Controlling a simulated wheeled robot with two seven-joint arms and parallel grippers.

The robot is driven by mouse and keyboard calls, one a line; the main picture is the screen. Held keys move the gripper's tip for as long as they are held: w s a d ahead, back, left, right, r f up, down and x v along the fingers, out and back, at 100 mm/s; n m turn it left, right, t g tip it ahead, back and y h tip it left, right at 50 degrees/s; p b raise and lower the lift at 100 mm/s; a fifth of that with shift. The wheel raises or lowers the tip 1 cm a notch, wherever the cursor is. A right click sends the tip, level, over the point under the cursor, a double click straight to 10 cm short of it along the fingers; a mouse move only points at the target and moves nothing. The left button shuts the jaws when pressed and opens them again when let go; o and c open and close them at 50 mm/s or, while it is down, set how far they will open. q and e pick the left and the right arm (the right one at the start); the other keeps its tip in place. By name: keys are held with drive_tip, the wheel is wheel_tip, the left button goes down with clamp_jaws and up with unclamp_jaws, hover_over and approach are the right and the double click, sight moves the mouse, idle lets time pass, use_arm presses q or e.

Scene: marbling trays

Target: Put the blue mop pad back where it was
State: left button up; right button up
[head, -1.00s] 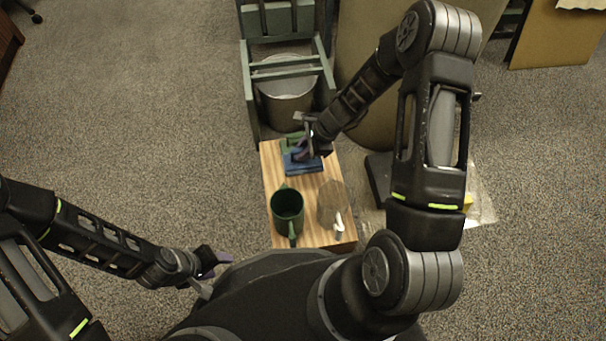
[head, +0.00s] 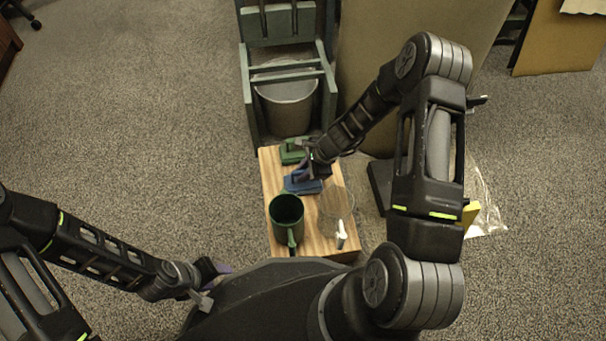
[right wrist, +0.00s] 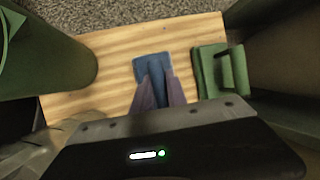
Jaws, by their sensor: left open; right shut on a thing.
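The blue mop pad (head: 303,184) is over the wooden board (head: 273,184), between a green pad (head: 291,152) and a dark green mug (head: 287,212). My right gripper (head: 308,173) is shut on the blue pad, which also shows at the fingertips in the right wrist view (right wrist: 153,68). I cannot tell whether the pad touches the board. My left gripper (head: 212,285) is open and empty, low at the left beside my base.
A clear jug (head: 334,207) with a white spout stands right of the mug. A grey bucket (head: 286,103) sits behind the board within a green wooden frame (head: 245,85). A yellow object (head: 470,214) and clear plastic sheet lie to the right. Carpet at left is free.

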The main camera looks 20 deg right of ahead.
drive_tip(key=shift+f, duration=0.1)
drive_tip(key=o, duration=0.8)
drive_tip(key=shift+o, duration=0.2)
drive_tip(key=p+v, duration=0.5)
drive_tip(key=v, duration=0.7)
